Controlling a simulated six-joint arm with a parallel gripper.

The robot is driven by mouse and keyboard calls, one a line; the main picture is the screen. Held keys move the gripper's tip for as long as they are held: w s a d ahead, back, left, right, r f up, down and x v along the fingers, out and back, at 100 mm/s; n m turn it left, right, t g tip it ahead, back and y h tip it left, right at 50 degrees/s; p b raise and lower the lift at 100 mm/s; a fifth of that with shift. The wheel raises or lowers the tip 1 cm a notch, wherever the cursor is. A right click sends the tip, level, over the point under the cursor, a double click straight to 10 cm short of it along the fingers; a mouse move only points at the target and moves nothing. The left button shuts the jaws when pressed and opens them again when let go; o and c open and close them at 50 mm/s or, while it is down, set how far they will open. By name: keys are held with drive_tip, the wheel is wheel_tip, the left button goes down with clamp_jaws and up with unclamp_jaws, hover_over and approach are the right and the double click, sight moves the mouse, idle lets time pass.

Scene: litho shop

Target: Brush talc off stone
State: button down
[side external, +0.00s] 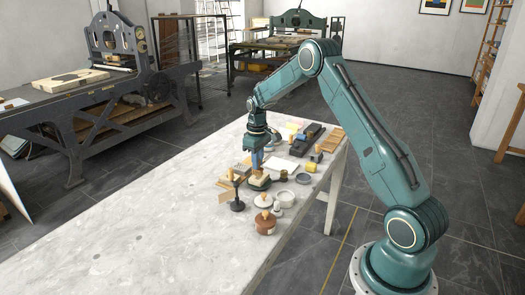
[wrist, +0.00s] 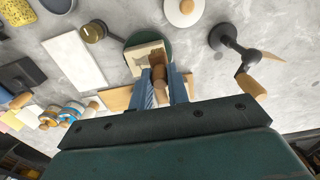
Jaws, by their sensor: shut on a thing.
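A small cream stone (wrist: 143,52) with a dark mark lies on a round green base (wrist: 134,39) in the wrist view. It also shows in the side view (side external: 260,182), low under my gripper (side external: 257,164). My gripper's two blue fingers (wrist: 163,84) are shut on a wooden-handled brush (wrist: 157,58). The brush is over the right part of the stone and hides some of it. I cannot tell whether its end touches the stone. Talc cannot be made out at this size.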

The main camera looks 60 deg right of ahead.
drive_tip(key=shift+r, duration=2.75)
